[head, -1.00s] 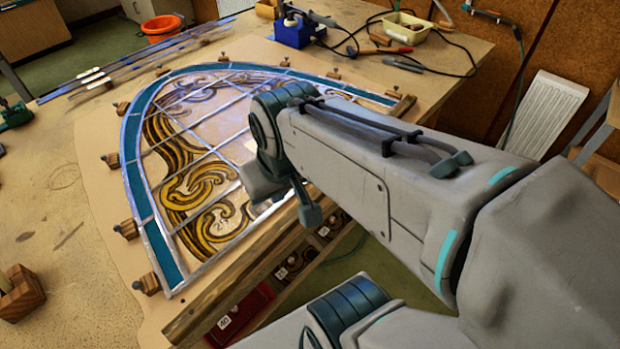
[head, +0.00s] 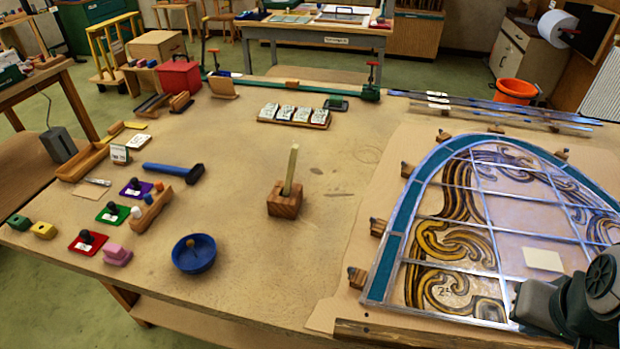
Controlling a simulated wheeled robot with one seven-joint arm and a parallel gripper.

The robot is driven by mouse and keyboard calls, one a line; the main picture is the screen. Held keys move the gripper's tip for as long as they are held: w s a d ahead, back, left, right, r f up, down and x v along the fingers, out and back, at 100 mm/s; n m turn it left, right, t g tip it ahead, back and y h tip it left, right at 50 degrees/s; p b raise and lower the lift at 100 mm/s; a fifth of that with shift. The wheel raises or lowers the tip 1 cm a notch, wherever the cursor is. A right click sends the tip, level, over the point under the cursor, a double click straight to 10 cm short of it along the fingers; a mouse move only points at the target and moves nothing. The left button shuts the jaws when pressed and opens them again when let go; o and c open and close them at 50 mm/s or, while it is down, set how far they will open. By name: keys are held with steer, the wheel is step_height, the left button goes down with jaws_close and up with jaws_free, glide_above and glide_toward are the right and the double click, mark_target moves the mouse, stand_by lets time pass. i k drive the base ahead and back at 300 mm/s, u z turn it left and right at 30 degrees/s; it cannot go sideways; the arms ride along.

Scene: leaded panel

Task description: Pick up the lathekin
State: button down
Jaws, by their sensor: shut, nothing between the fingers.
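The lathekin (head: 291,168) looks to be the pale, flat stick standing nearly upright in a wooden block (head: 284,203) in the middle of the table. Its lower end is hidden in the block. My gripper (head: 533,303) is at the lower right edge, over the near part of the leaded panel (head: 478,220), far to the right of the lathekin and apart from it. It is shut and empty, with its fingertips hard to make out.
A blue bowl (head: 194,254) stands front left of the block. A blue-handled brush (head: 173,171), colored stamps and wooden trays lie farther left. Small wooden blocks with pins edge the panel. A rack of pale tiles (head: 294,115) is behind. The table around the block is clear.

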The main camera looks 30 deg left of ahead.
mark_target(293, 152)
steer(key=u, duration=1.6)
